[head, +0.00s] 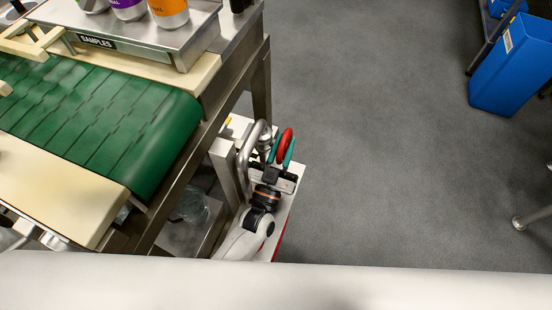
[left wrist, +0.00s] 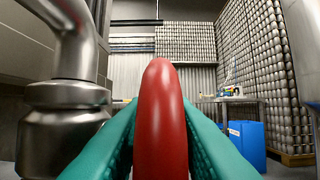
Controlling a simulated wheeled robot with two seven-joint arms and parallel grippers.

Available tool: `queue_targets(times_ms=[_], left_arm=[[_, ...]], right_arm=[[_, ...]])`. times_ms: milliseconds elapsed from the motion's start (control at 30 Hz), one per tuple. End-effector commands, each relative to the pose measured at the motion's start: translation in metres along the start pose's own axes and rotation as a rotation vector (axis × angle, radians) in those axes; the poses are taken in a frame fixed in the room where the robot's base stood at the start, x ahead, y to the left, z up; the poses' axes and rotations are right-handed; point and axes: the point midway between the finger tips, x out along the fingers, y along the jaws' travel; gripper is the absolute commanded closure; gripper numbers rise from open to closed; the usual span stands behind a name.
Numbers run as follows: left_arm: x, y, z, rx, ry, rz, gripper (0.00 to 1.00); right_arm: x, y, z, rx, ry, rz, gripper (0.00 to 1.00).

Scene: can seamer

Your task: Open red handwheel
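The red handwheel (head: 285,145) is at the machine's low front corner in the head view, seen nearly edge-on. In the left wrist view its thick red rim (left wrist: 161,125) stands upright in the middle. My left gripper (head: 281,151) is at the wheel, with one teal finger on each side of the rim. The fingers (left wrist: 160,135) lie close along both sides of the rim in the left wrist view. Whether they press on it cannot be made out. The wheel's hub and lower part are hidden. My right gripper is in neither view.
A bent metal pipe (head: 247,150) runs close to the left of the gripper; it also shows in the left wrist view (left wrist: 75,50). A green conveyor (head: 95,115) and a samples tray (head: 150,45) are to the left. Grey floor is clear to the right, up to a blue bin (head: 510,65).

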Motion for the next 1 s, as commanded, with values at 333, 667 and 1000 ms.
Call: queue_targets(times_ms=[333,667,1000], left_arm=[[-0.067,0.000,0.014,0.000,0.004,-0.001,0.77],[-0.126,0.000,0.037,0.000,0.003,-0.001,0.77],[-0.139,0.000,0.044,0.000,0.000,0.000,0.77]], right_arm=[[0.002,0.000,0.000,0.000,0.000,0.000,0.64],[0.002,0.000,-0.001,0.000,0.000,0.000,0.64],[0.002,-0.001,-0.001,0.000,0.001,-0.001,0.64]])
